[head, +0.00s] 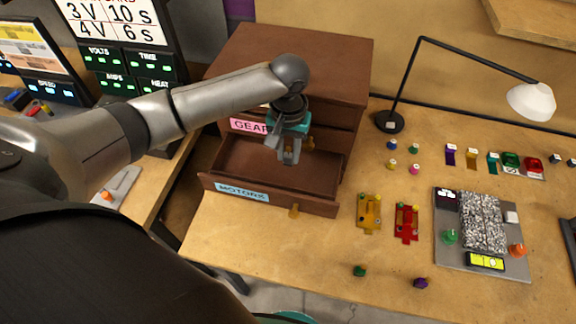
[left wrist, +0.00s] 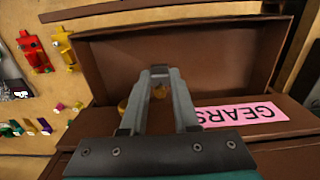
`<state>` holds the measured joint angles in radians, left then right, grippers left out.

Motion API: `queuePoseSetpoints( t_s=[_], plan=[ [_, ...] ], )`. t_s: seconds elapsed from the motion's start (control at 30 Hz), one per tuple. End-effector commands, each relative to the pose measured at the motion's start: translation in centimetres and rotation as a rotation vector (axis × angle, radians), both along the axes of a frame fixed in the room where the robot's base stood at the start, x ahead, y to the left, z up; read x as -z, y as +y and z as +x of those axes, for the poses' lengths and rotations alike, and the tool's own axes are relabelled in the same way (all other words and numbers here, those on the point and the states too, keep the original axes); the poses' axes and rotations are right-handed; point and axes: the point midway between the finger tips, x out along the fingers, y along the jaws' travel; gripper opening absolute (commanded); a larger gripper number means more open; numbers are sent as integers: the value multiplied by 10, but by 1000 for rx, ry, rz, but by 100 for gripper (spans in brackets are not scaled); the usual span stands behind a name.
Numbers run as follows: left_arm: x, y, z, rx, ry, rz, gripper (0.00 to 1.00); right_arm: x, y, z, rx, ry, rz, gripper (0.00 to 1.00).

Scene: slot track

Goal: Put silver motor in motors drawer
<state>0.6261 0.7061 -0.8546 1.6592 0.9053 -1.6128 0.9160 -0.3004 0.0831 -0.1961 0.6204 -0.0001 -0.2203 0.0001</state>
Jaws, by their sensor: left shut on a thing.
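The motors drawer (head: 242,192), labelled MOTORS, is pulled open from the brown cabinet. Its floor looks empty, and its inside also shows in the left wrist view (left wrist: 225,60). My left gripper (head: 289,158) is above the right part of the open drawer, in front of the drawer labelled GEARS. In the left wrist view, the gripper (left wrist: 160,72) has its fingertips close together around a small grey thing, which I take to be the silver motor (left wrist: 160,71); the fingers mostly hide it. My right gripper is not in view.
The gears drawer (head: 245,126) above is shut. A black lamp (head: 390,122), yellow and red plates (head: 369,212), several small coloured parts and a grey board (head: 515,262) are on the table to the right. Table in front of the drawer is clear.

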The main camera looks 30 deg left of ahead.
Motion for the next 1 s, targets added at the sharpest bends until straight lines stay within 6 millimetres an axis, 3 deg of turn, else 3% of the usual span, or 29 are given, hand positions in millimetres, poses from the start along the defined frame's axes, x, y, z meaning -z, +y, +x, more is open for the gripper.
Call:
queuePoseSetpoints(
  t_s=[0.23, 0.47, 0.87, 0.9, 1.0],
  plan=[
    [20, 0, 0, 1, 1, 1, 0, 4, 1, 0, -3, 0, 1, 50],
    [53, 0, 0, -1, 1, 0, 0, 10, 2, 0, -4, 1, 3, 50],
    [57, 0, 0, 0, 0, 0, 0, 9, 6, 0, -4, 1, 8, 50],
    [57, 0, 0, 1, 0, 1, 33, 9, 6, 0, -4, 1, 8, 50],
    [57, 0, 0, 1, 0, 1, 45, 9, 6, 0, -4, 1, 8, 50]
  ],
)
